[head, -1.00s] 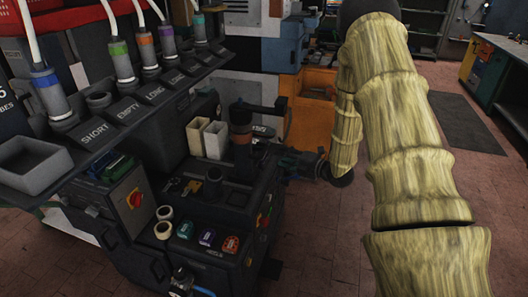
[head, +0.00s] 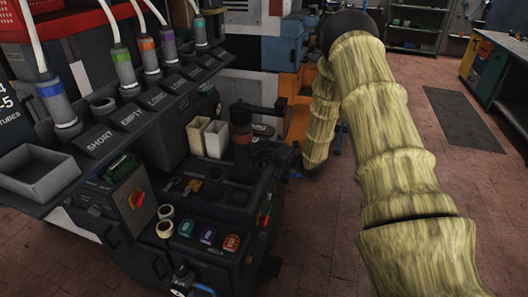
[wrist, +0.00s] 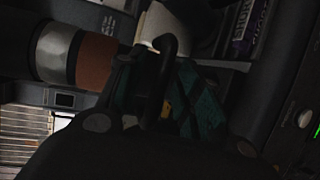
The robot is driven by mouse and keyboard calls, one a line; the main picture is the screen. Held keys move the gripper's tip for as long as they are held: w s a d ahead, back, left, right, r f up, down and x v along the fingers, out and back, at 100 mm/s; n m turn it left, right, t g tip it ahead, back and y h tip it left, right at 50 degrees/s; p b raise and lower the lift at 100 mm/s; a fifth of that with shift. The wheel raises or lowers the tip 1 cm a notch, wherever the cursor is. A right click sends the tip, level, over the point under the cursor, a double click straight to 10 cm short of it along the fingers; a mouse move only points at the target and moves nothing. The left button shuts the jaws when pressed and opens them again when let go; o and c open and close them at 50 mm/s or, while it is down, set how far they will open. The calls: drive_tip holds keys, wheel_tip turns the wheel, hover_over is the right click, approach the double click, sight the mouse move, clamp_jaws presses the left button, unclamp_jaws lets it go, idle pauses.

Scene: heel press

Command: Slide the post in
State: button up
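The heel press (head: 220,185) stands left of my arm in the head view. An upright dark cylinder with a brown band (head: 242,138) rises from it, and a dark bar (head: 265,108) reaches right from near its top. I cannot tell for sure which part is the post. My gripper is dark and hard to separate from the press's right side in the head view. In the wrist view a cylinder with silver and brown bands (wrist: 98,62) lies at left, and a black bent bar (wrist: 168,50) crosses the middle.
A shelf with labelled slots (head: 135,115) and tubes (head: 122,65) overhangs the press at left. Two pale bins (head: 216,140) stand behind the press top. Several coloured buttons (head: 207,236) sit at its front. Open brick floor (head: 320,235) lies to the right.

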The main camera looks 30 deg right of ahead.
clamp_jaws()
drive_tip(key=shift+w, duration=0.1)
